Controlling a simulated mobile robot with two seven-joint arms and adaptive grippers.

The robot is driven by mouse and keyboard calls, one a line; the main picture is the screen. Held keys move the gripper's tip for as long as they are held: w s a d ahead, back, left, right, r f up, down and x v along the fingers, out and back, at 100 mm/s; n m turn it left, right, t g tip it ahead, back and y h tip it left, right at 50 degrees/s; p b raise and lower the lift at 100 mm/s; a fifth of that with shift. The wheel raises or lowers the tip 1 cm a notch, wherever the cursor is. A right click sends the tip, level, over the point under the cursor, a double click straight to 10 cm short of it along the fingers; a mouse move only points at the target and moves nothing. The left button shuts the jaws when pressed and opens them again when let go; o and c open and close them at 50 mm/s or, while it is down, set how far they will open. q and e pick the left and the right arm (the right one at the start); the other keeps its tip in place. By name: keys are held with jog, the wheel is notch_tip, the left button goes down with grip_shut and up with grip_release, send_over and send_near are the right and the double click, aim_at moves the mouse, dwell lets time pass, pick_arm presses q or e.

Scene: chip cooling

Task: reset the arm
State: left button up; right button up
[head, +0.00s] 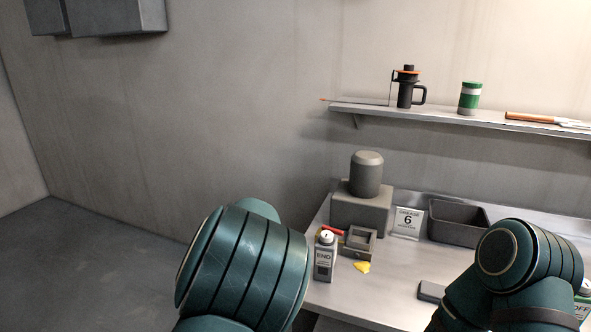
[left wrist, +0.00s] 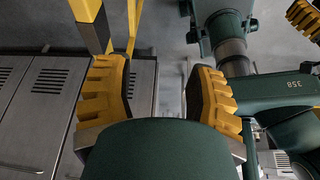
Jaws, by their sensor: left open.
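In the left wrist view my left gripper (left wrist: 160,88) is open, with its two yellow ribbed fingers wide apart and nothing between them. Behind it are a floor and grey cabinets, along with green arm parts of mine. A yellow ribbed piece at the top right corner of that view looks like part of my right gripper (left wrist: 304,18), but it is cut off, so its state cannot be told. In the head view only green upper links of my two arms show, at the bottom centre and the bottom right. Neither gripper shows there.
A shelf (head: 445,114) above carries a dark jug (head: 406,92) and green canister (head: 469,98).

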pick_arm(q)
jog(key=s+f+m+t+h+b, duration=0.1)
jog(key=s+f+m, duration=0.2)
jog(key=f+m, duration=0.45)
jog(key=s+a+f+m+h+b, duration=0.15)
jog(key=s+f+m, duration=0.25)
jog(key=f, duration=0.6)
jog(key=s+f+m+t+h+b, duration=0.1)
jog(key=s+f+m, duration=0.2)
jog(key=f+m, duration=0.4)
jog(key=s+d+f+m+t+h+b, duration=0.2)
jog(key=s+d+m+t, duration=0.2)
jog(key=m, duration=0.5)
jog(key=d, duration=0.2)
jog(key=shift+d+f+m+h, duration=0.35)
jog(key=shift+f, duration=0.05)
pick_arm(e)
notch_tip(320, 180, down, 6)
jog(key=shift+s+f, duration=0.2)
jog(key=shift+s, duration=0.2)
jog(key=shift+a, duration=0.1)
